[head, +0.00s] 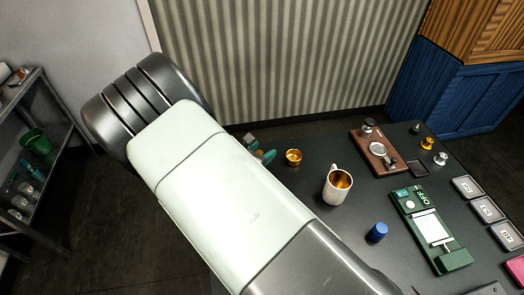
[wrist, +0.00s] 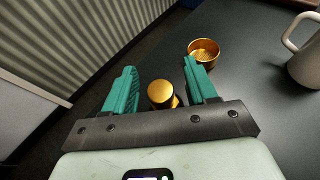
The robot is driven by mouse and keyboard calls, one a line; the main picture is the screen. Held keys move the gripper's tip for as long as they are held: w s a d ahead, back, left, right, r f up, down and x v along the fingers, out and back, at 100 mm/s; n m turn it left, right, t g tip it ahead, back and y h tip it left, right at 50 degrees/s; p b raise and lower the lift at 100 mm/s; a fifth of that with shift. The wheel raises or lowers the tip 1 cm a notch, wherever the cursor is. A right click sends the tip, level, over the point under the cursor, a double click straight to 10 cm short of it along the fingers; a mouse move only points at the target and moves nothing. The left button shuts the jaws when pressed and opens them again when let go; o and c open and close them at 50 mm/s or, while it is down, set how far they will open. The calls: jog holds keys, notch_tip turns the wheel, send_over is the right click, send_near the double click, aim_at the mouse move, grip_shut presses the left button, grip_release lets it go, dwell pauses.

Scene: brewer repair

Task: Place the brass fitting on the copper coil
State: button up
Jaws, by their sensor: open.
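My gripper (head: 258,148) is at the far left edge of the dark table, with its teal fingers apart. In the wrist view, a gold-coloured round piece (wrist: 161,93), which looks like the brass fitting, shows between the open fingers (wrist: 158,68), with a gap on each side. Its height relative to the fingertips is unclear, and my arm hides it in the head view. A hollow gold-coloured cup or ring (head: 293,157) stands on the table to the right of the fingers; it also shows in the wrist view (wrist: 204,52). I cannot make out coil windings, so which thing is the copper coil is unclear.
A white mug (head: 337,186) with a gold inside stands right of the ring. A blue cylinder (head: 377,232), a green device (head: 432,230) and a brown board (head: 379,153) with metal parts lie farther right. Another gold piece (head: 427,143) stands at the back right.

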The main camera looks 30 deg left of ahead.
jog(key=v, duration=1.1)
jog(key=shift+s, duration=0.15)
jog(key=shift+r, duration=0.1)
jog(key=w+d+r+m+g+h, duration=0.3)
jog(key=w+d+r+m+g, duration=0.15)
jog(key=d+r+m, duration=0.65)
jog(key=w+d+r+m+g+h, duration=0.3)
jog(key=w+d+r+m, duration=0.3)
jog(key=d+r, duration=0.55)
jog(key=s+d+r+m+y, duration=0.3)
jog(key=s+d+r+m, duration=0.3)
jog(key=s+d+m, duration=0.2)
jog(key=s+d+r+m+y, duration=0.3)
jog(key=s+d+r+m, duration=0.2)
jog(key=s+d+m, duration=0.4)
jog(key=shift+d+r+m, duration=0.4)
jog(key=shift+d+m, duration=0.4)
jog(key=shift+d, duration=0.2)
